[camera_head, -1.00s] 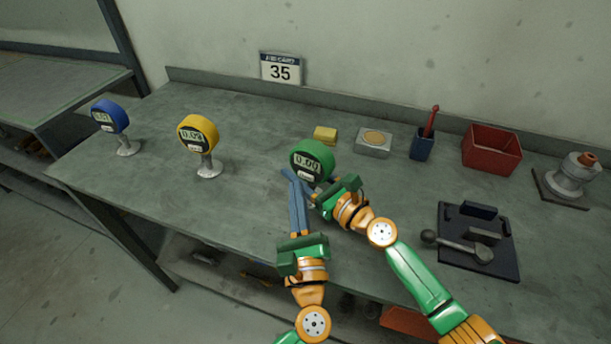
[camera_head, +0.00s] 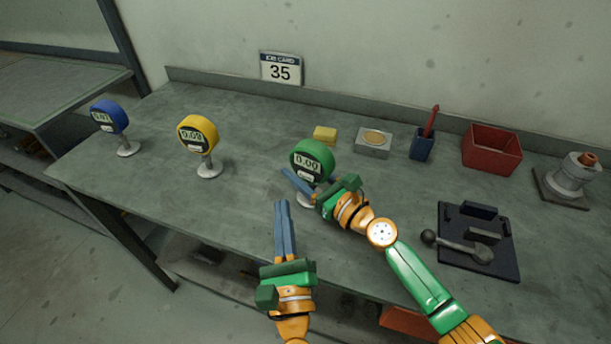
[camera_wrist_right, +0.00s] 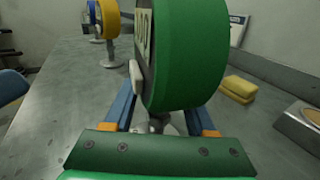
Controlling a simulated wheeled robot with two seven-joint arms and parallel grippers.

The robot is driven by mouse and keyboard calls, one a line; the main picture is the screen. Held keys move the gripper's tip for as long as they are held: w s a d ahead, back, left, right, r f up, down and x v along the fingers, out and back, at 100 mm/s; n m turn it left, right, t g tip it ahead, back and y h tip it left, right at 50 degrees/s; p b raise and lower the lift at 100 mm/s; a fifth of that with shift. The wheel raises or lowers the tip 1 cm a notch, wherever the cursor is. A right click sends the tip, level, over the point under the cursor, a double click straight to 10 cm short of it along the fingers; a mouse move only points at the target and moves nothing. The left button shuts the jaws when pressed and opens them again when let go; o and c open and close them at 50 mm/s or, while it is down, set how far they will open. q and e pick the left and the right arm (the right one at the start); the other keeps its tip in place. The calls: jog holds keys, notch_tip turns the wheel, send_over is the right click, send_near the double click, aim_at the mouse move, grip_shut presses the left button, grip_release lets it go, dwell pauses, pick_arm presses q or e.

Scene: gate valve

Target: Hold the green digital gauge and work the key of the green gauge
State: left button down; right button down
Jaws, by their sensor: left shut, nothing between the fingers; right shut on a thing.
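The green digital gauge (camera_head: 312,160) stands upright near the middle of the bench, its display reading 0.00. A pale key shows on its face below the display. In the right wrist view the gauge (camera_wrist_right: 190,55) fills the middle, seen from the side. My right gripper (camera_head: 300,186) is shut on the gauge's stem under the round head; the fingers (camera_wrist_right: 160,115) reach in on both sides of it. My left gripper (camera_head: 281,203) is shut and empty, in front of the gauge and apart from it, over the bench's front part.
A yellow gauge (camera_head: 198,135) and a blue gauge (camera_head: 110,117) stand to the left. Behind are a yellow sponge (camera_head: 325,135), a grey box (camera_head: 373,144) and a blue cup (camera_head: 422,147). A red bin (camera_head: 491,150), a valve part (camera_head: 575,175) and a dark fixture (camera_head: 480,240) are on the right.

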dwell(0.3)
jog(key=shift+c, duration=0.7)
grip_release()
jog(key=shift+s, duration=0.1)
